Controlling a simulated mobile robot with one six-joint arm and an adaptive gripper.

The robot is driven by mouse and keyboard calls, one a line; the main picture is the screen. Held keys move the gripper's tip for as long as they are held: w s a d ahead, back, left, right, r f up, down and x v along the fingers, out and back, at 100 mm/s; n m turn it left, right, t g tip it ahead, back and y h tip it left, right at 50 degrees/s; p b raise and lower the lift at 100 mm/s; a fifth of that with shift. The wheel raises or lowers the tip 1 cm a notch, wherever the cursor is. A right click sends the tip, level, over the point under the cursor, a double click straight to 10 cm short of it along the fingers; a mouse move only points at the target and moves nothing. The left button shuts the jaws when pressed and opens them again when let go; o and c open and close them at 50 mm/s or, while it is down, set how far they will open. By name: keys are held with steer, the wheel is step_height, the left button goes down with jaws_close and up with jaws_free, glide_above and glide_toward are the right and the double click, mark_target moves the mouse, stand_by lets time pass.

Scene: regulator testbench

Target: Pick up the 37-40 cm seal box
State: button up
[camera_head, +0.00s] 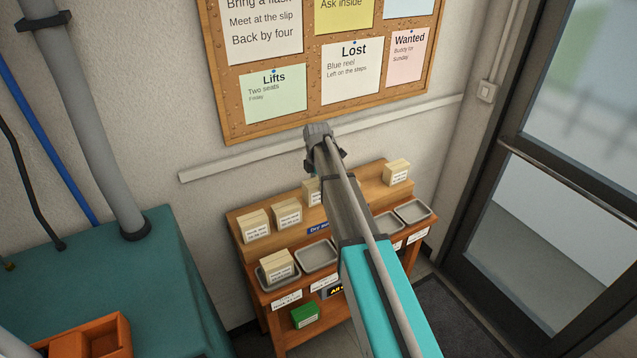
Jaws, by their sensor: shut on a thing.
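My gripper (314,171) is mostly hidden behind my arm, over the upper level of the wooden shelf. It is shut on a pale box (312,191), which sits slightly higher in the picture than the row of boxes beside it. My arm covers the box's right side. Its label is too small to read, so I cannot tell its size marking. Similar pale labelled boxes stand on the upper level: two at the left (254,226) (287,213) and one at the right (397,172).
The shelf's lower level holds shallow grey trays (317,256), one with a pale box (279,267) in it. A green box (305,315) lies below. A notice board (300,115) hangs behind. A teal bench (150,270) with an orange bin (90,340) stands left; a glass door (560,170) is right.

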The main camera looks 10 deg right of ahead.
steer(key=shift+r+p, duration=1.75)
steer(key=shift+r, duration=0.45)
